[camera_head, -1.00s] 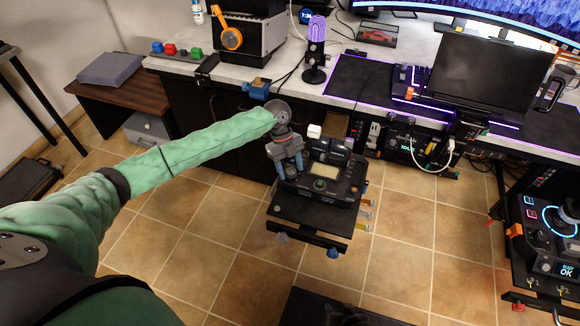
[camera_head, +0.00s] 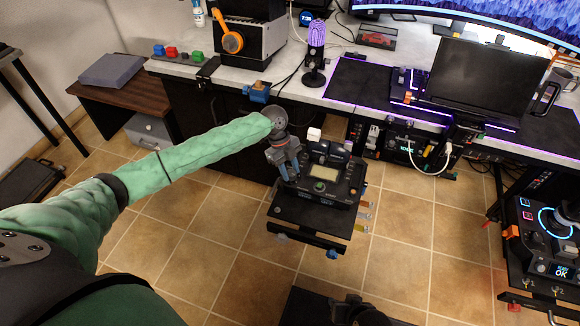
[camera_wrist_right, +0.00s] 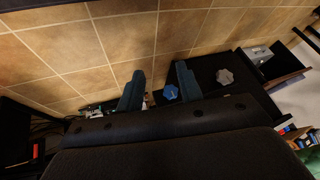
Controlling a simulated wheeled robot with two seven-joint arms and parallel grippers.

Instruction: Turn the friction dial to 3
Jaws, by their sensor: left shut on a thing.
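A black control unit (camera_head: 345,187) with a small lit screen (camera_head: 324,172) stands on a dark stand in front of the desk. My left gripper (camera_head: 287,175) points down at the unit's left side and is shut on a small part there. The fingers hide that part, so I cannot read a friction dial or its number. My right gripper (camera_wrist_right: 160,88) is open in the right wrist view, its two blue fingers apart with nothing held between them.
The desk (camera_head: 290,85) is behind. Another panel (camera_head: 545,235) stands at the right. Tiled floor lies between.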

